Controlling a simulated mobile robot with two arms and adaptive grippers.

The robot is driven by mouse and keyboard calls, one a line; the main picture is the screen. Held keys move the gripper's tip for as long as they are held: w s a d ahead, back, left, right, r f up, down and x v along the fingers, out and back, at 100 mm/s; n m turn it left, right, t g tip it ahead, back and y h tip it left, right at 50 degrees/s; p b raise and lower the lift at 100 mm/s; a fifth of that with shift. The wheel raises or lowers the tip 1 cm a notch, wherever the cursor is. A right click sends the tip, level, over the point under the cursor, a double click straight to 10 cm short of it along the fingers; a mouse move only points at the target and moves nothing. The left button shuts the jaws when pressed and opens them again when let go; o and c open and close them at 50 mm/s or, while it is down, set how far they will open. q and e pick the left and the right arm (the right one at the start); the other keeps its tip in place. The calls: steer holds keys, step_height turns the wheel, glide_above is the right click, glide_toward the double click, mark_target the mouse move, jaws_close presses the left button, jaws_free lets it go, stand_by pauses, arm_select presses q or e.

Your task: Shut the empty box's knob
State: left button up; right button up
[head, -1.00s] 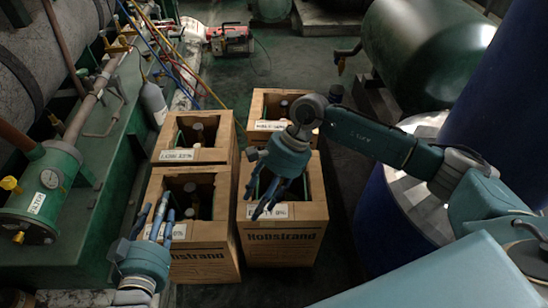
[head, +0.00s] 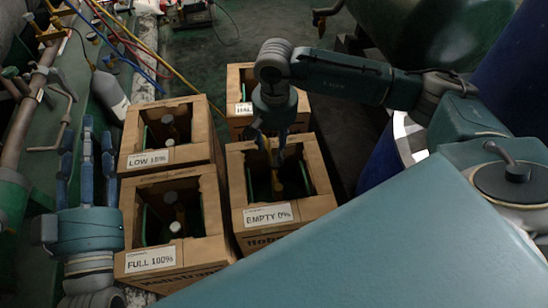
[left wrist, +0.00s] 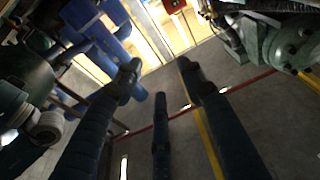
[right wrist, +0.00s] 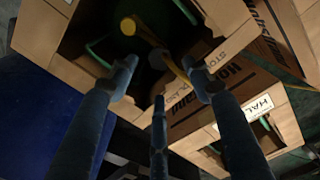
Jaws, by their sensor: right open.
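The empty box is a cardboard box (head: 237,193) labelled EMPTY 0% (head: 268,216), open at the top, with a dark inside. My right gripper (head: 276,148) is over its far edge, fingers down, open and empty. In the right wrist view, a round yellow knob-like part (right wrist: 128,26) shows in the dark box opening beyond my fingertips, apart from them. A thin yellowish line runs from it past the fingers. In the head view, my right gripper partly hides the box inside. My left gripper (head: 88,140) is open and empty, left of the boxes, fingers pointing away.
Boxes labelled LOW (head: 155,157) and FULL 100% (head: 150,258) stand left of the empty box, and a box labelled HALF (head: 240,78) behind it. Coloured hoses (head: 150,48) and a grey cylinder (head: 110,92) are at the upper left. A blue drum (head: 380,160) stands right.

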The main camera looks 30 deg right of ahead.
mark_target(275, 161)
arm_select(q)
steer(key=s+r+t+h+b, duration=0.1)
steer(key=s+r+t, duration=0.3)
steer(key=r, duration=0.4)
steer(key=shift+r+t+h, duration=0.3)
steer(key=shift+t, duration=0.1)
arm_select(e)
step_height(275, 161, down, 6)
steer(key=shift+f, duration=0.15)
steer(key=shift+c, duration=0.5)
arm_select(q)
steer(key=shift+w, duration=0.1)
arm_select(e)
steer(key=c, duration=1.1)
